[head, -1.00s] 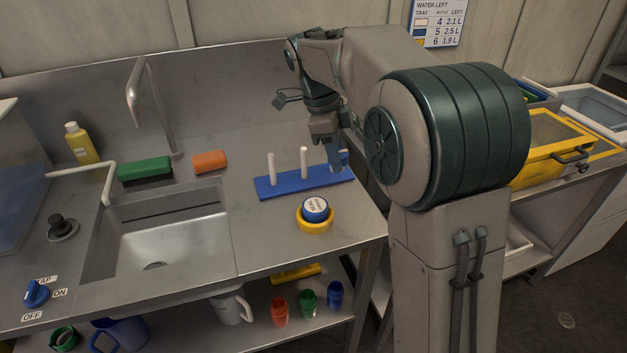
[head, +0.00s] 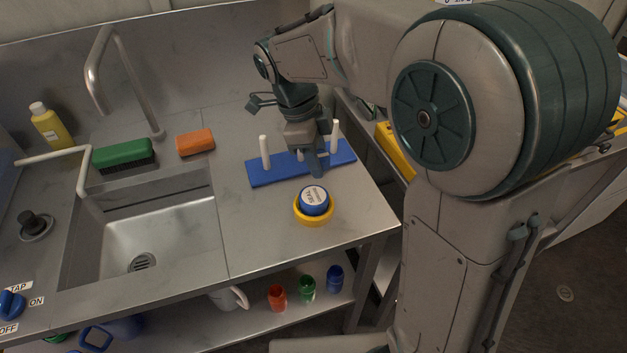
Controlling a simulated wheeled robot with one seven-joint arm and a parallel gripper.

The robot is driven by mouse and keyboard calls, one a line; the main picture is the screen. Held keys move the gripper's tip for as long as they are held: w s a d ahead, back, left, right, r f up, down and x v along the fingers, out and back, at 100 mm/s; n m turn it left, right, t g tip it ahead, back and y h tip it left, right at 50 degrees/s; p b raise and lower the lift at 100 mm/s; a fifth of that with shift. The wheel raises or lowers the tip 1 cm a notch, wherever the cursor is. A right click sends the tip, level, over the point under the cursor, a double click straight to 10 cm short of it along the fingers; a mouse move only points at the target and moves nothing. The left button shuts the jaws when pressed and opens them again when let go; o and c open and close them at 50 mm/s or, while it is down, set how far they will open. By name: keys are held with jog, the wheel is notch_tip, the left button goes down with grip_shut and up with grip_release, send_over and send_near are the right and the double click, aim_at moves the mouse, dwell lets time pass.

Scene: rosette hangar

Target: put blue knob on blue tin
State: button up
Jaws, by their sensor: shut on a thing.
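The blue tin (head: 314,201) sits inside a yellow ring (head: 301,216) on the steel counter, with a white label on its top. My gripper (head: 316,166) points down behind the tin, above the blue peg board (head: 264,175), apart from the tin. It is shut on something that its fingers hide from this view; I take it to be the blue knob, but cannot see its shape. Two white pegs of the board show, one left (head: 265,152) and one right (head: 335,137) of the gripper, both bare.
A sink (head: 160,235) with a faucet (head: 125,85) is at the left. A green brush (head: 122,152), an orange sponge (head: 195,142) and a yellow bottle (head: 50,126) stand behind it. A blue tap handle (head: 11,305) is at far left. Coloured jars are on the lower shelf.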

jog(key=shift+s+a+f, duration=0.2)
jog(key=shift+s+f, duration=0.1)
jog(key=shift+s, duration=0.15)
jog(key=shift+s+a+f, duration=0.2)
jog(key=shift+s+f, duration=0.05)
jog(key=shift+s, duration=0.2)
jog(key=shift+s+f, duration=0.1)
jog(key=shift+f, duration=1.95)
jog(key=shift+f, duration=0.1)
jog(key=o, duration=1)
jog(key=shift+c, duration=0.2)
